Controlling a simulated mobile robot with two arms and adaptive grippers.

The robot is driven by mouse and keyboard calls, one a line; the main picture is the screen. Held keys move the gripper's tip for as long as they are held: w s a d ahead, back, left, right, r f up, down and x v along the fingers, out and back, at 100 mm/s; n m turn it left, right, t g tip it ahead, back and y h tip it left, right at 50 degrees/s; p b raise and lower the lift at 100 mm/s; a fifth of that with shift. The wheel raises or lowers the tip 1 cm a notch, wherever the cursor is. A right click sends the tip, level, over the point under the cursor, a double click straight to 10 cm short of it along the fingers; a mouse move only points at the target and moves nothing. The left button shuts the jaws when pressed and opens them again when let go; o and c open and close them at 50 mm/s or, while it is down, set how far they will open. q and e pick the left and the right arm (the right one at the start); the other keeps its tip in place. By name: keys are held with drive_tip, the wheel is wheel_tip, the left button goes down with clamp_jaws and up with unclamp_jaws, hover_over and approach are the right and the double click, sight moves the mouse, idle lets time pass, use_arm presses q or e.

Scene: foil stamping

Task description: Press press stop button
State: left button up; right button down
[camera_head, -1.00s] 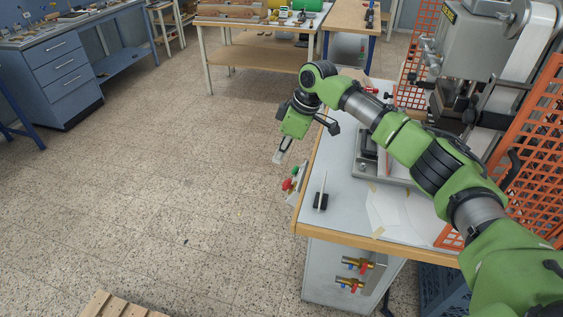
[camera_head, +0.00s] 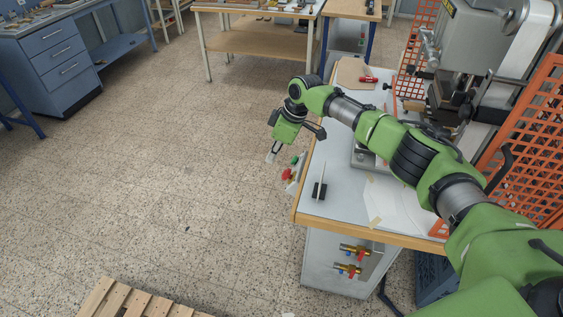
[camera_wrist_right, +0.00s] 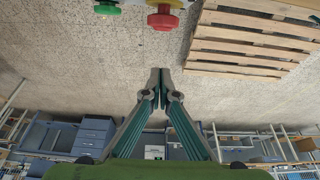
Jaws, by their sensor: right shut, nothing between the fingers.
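The red stop button (camera_head: 287,175) sits on a small control box (camera_head: 297,174) at the left edge of the press table, beside a green button (camera_head: 295,160). In the right wrist view the red button (camera_wrist_right: 163,18) shows at the top centre, with the green button (camera_wrist_right: 107,8) to its left. My right gripper (camera_head: 271,157) is shut and empty, pointing down just left of and above the buttons, apart from them. In the wrist view its fingertips (camera_wrist_right: 161,84) are together below the red button. My left gripper is not in view.
The press (camera_head: 480,60) stands on the table (camera_head: 340,205) between orange mesh guards (camera_head: 530,135). A small black stand (camera_head: 319,191) is near the table's left edge. Brass valves (camera_head: 352,259) stick out below. A wooden pallet (camera_head: 130,302) lies on the floor; the floor to the left is clear.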

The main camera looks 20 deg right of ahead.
sight(287, 174)
drive_tip(key=f+p, duration=0.1)
drive_tip(key=s+d+f+p, duration=0.1)
drive_tip(key=d+f+p, duration=0.1)
drive_tip(key=shift+s+d+f, duration=0.25)
drive_tip(key=shift+s+f, duration=0.05)
drive_tip(key=shift+f, duration=0.05)
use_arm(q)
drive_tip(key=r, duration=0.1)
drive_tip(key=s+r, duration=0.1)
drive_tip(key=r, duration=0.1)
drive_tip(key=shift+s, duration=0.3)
use_arm(e)
drive_tip(key=shift+w+a, duration=0.1)
drive_tip(key=shift+f, duration=0.1)
